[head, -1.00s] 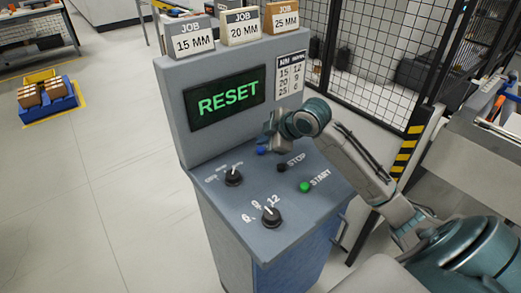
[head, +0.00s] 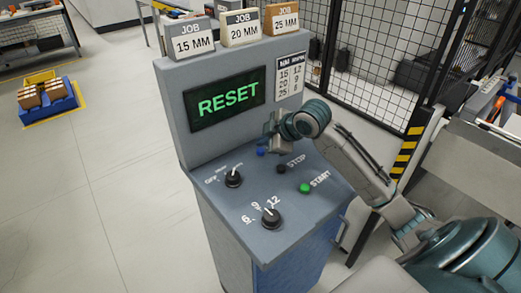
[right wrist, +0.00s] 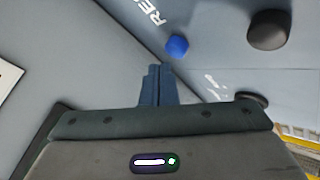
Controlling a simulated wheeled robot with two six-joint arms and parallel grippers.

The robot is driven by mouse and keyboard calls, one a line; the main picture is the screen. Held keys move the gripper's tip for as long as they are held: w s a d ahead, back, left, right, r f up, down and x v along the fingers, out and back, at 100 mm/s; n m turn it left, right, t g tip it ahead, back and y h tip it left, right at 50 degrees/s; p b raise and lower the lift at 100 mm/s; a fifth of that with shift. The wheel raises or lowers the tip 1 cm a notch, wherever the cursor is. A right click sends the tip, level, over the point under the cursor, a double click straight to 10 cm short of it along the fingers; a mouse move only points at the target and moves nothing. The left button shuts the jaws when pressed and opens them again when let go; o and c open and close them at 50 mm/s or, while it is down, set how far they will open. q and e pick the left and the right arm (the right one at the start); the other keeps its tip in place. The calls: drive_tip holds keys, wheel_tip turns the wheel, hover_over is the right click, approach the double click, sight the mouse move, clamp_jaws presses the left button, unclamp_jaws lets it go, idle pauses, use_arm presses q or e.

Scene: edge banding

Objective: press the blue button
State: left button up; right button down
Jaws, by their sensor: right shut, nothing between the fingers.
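The blue button (head: 261,151) sits on the sloped top of the grey control console (head: 215,205), left of the black stop button (head: 281,168). In the right wrist view the blue button (right wrist: 177,46) shows just beyond the fingertips, with a small gap in the picture. My right gripper (head: 268,141) is shut and empty, close above the blue button. Its closed fingers (right wrist: 158,72) point toward the button in the right wrist view. I cannot tell whether they touch it. The console screen (head: 225,98) reads RESET. My left gripper is not in view.
A green start button (head: 305,187) and two black knobs, a left one (head: 233,178) and a front one (head: 271,218), share the panel. Job cards stand on top of the console. A mesh fence (head: 375,50) is behind. Open floor lies to the left.

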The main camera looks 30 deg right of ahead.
sight(264, 152)
drive_tip(key=shift+f, duration=0.1)
idle(0.7)
drive_tip(key=shift+f, duration=0.35)
drive_tip(key=shift+f, duration=0.5)
idle(0.6)
drive_tip(key=shift+r, duration=0.1)
drive_tip(key=shift+r+p, duration=0.85)
drive_tip(key=shift+p, duration=0.15)
wheel_tip(264, 152, up, 5)
drive_tip(key=p, duration=0.5)
